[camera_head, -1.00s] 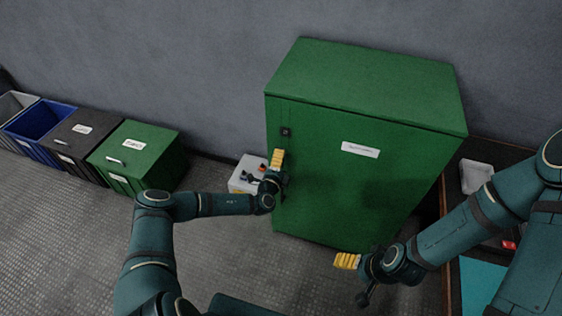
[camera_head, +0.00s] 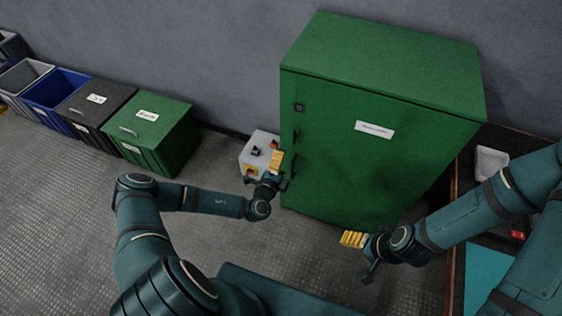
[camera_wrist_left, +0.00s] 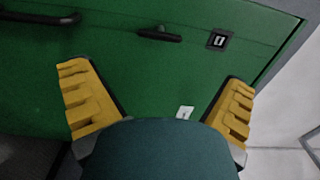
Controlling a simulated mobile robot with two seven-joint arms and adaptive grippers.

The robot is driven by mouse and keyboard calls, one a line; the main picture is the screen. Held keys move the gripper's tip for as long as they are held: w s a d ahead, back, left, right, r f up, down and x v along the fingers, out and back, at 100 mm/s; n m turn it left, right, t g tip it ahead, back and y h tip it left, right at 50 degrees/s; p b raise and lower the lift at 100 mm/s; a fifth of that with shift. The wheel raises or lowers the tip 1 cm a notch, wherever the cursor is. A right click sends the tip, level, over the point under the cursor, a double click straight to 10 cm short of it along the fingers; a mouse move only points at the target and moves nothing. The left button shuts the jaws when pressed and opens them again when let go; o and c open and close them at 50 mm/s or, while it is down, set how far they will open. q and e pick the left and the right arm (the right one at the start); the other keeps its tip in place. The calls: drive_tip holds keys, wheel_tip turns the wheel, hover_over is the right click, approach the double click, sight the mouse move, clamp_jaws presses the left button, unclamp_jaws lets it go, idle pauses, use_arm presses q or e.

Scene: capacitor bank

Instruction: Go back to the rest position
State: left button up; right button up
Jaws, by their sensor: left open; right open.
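My left gripper (camera_head: 277,162) is in front of the left edge of the green cabinet (camera_head: 365,150), beside the grey control box. In the left wrist view its yellow fingers (camera_wrist_left: 160,98) are spread apart with nothing between them, facing the green cabinet door (camera_wrist_left: 150,75). My right gripper (camera_head: 354,239) is low in front of the cabinet's lower part. It is open, though in the head view its two fingers overlap, and nothing shows in it. The cabinet door looks shut.
A grey control box (camera_head: 258,148) with a red and yellow button stands left of the cabinet. Several bins, including a green one (camera_head: 150,132) and a blue one (camera_head: 55,90), line the wall. A table (camera_head: 457,245) is at the right. The floor at left is clear.

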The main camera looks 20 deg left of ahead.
idle(0.4)
use_arm(q)
drive_tip(key=s+d+r+m+g+h, duration=0.2)
drive_tip(key=s+d+m+g+h, duration=0.25)
drive_tip(key=d+m+h, duration=0.35)
drive_tip(key=s+d+r+m+g+h, duration=0.35)
drive_tip(key=s+d+m+h, duration=0.2)
drive_tip(key=d+m, duration=0.45)
drive_tip(key=s+d+f+m+g+y, duration=0.1)
drive_tip(key=s+f+m+g+y, duration=0.25)
drive_tip(key=s+m+g, duration=1.25)
drive_tip(key=w+a+r+m+t+y, duration=0.1)
drive_tip(key=w+a+m+t+y, duration=0.1)
drive_tip(key=m, duration=0.7)
drive_tip(key=w+a+r+m+t+y, duration=0.1)
drive_tip(key=a+m+t+y, duration=0.3)
drive_tip(key=m, duration=0.5)
drive_tip(key=shift+w+a+t+y, duration=0.45)
drive_tip(key=shift+a+t, duration=0.45)
drive_tip(key=shift+a, duration=0.25)
